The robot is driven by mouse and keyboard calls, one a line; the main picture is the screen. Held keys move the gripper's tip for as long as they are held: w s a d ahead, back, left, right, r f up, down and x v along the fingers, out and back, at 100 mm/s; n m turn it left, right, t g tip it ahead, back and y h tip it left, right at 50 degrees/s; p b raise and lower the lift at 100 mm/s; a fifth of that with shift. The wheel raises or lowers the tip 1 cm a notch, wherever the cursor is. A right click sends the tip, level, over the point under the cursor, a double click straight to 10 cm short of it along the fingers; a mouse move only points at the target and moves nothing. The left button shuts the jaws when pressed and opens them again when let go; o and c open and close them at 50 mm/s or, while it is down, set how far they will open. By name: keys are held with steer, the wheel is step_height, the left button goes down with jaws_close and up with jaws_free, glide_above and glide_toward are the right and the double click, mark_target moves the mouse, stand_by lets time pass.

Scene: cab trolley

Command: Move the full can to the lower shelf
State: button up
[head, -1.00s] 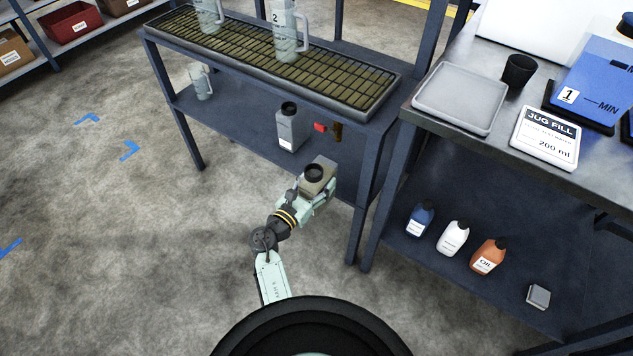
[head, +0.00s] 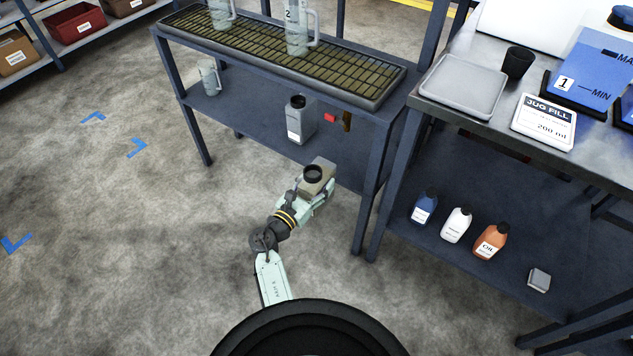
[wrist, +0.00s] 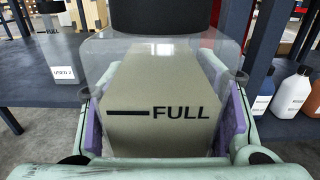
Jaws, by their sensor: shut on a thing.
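The full can (head: 317,181) has a black cap and a clear body with beige contents. In the wrist view the can (wrist: 165,105) fills the middle, with the contents level with a line marked FULL. My gripper (head: 316,190) is shut on it, a finger pad on each side, and holds it in front of the left rack, apart from it. The lower shelf (head: 250,118) of that rack is behind the can. A grey can (head: 297,120) with a black cap stands on this shelf; the wrist view shows a can (wrist: 58,45) labelled USED 2.
A red-handled tap (head: 332,118) hangs above the shelf. A jug (head: 209,77) stands at the shelf's left. Rack posts (head: 371,190) stand right of my gripper. Several bottles (head: 457,224) stand on the right bench's lower shelf. The shelf between jug and grey can is clear.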

steer(key=shift+r, duration=0.35)
steer(key=shift+s+a+p, duration=0.25)
steer(key=shift+s+p, duration=0.05)
steer(key=p+v, duration=0.3)
steer(key=v, duration=1.1)
stand_by(1.3)
steer(key=shift+a, duration=0.1)
